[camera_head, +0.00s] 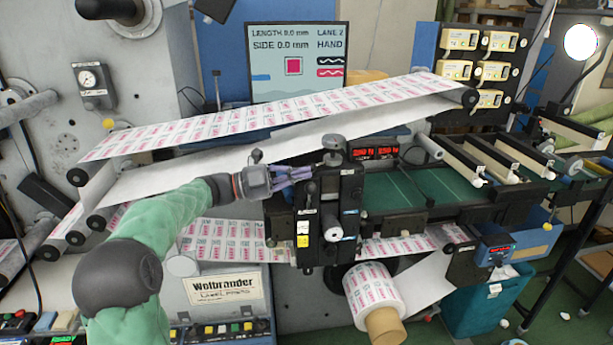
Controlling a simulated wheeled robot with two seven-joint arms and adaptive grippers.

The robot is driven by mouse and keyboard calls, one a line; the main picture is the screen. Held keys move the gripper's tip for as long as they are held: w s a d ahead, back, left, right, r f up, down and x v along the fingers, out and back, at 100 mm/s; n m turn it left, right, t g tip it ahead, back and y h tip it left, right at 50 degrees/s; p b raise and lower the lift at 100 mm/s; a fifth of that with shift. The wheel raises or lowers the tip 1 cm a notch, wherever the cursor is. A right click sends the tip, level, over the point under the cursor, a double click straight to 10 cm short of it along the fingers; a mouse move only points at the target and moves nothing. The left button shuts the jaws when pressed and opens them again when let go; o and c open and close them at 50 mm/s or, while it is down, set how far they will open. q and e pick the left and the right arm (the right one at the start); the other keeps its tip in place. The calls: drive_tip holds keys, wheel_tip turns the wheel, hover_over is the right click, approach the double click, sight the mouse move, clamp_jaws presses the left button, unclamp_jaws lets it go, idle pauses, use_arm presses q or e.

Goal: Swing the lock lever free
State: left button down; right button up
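My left arm, in a green sleeve, comes in from the lower left, and its gripper (292,176) points right. Its purple-grey fingers reach the left side of a black upright unit (345,200) in the middle of the machine. The fingertips are small and partly merge with the unit, so I cannot tell whether they are open, shut or touching it. A dark ball-ended lever (257,156) stands just above the gripper. A grey round knob (333,142) tops the unit. I cannot tell for certain which part is the lock lever. My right gripper is not in view.
A printed label web (270,115) runs on rollers above and behind the gripper. A label roll (375,293) hangs below the unit. A Wolbrander box with buttons (225,300) is at the lower front. A screen (297,62) stands behind. A green deck (420,190) lies to the right.

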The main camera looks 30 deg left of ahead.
use_arm(q)
drive_tip(key=s+a, duration=0.2)
drive_tip(key=a, duration=0.4)
drive_tip(key=shift+s+a+f, duration=0.15)
drive_tip(key=shift+s+f, duration=0.05)
drive_tip(key=shift+f, duration=0.25)
